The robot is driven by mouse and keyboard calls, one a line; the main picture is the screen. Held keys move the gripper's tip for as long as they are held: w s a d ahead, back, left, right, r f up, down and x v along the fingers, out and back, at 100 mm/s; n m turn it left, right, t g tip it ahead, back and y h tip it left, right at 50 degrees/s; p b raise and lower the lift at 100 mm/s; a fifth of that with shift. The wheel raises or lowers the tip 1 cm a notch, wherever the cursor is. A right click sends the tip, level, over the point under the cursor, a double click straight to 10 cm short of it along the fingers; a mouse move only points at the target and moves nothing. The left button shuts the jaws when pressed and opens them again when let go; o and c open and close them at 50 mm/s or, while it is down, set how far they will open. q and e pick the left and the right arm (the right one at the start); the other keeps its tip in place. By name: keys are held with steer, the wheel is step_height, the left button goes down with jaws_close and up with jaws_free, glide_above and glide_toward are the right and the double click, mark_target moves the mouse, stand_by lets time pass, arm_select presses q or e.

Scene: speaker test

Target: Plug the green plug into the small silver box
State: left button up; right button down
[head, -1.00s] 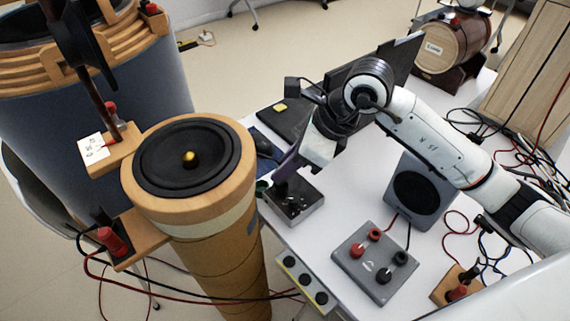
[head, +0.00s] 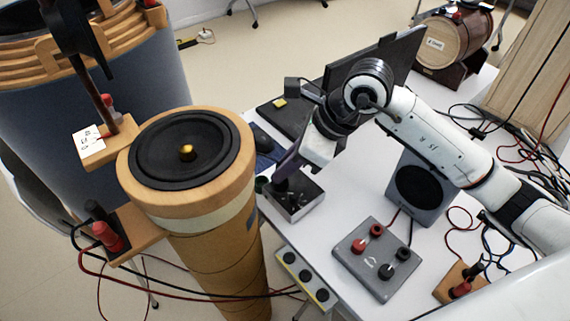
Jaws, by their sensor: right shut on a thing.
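The small silver box (head: 309,205) has a dark top and lies near the left edge of the white table. My right gripper (head: 283,184) points down over the left part of the box's top, its dark fingers close to or touching it. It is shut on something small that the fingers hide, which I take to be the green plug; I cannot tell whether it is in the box. A dark green round thing (head: 262,185) shows just left of the box, too small to identify. My left gripper is not in view.
A tall wooden speaker column (head: 205,235) stands close left of the box. Red and black cables lie at the right.

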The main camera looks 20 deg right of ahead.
steer(key=c, duration=1.6)
jaws_free()
steer(key=shift+o, duration=0.3)
steer(key=o, duration=0.3)
steer(key=shift+r, duration=0.1)
steer(key=shift+r+p, duration=1.65)
steer(key=shift+r, duration=0.8)
steer(key=shift+f, duration=0.1)
